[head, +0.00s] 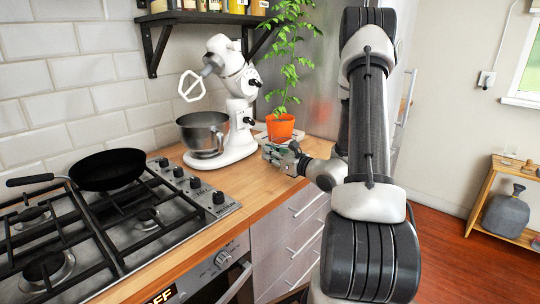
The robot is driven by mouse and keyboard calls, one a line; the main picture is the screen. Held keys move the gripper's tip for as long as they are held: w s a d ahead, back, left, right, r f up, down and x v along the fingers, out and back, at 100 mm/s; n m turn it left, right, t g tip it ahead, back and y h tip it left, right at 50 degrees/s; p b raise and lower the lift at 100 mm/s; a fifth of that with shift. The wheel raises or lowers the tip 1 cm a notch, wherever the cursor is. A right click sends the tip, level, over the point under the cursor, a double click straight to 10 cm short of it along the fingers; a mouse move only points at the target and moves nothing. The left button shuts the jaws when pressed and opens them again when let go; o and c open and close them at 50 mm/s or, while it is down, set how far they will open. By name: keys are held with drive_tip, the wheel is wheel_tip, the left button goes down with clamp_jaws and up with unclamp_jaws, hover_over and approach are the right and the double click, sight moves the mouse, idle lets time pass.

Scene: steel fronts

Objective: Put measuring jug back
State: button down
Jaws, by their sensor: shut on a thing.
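My gripper (277,152) is over the right end of the wooden worktop, in front of the potted plant and right of the stand mixer. It is shut on a small, pale, partly see-through thing at its fingers, which seems to be the measuring jug. The jug's outline is too small and too mixed with the fingers to make out. I cannot tell whether it touches the worktop. No other measuring jug shows in the head view.
A white stand mixer (238,115) with a steel bowl (203,135) and an orange plant pot (280,127) stand close by. A black pan (108,169) sits on the gas hob (150,215). Drawers (290,235) are below the worktop. A wall shelf (195,17) holds jars.

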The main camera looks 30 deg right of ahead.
drive_tip(key=shift+f, duration=0.2)
drive_tip(key=shift+f, duration=0.15)
drive_tip(key=c, duration=1.6)
unclamp_jaws()
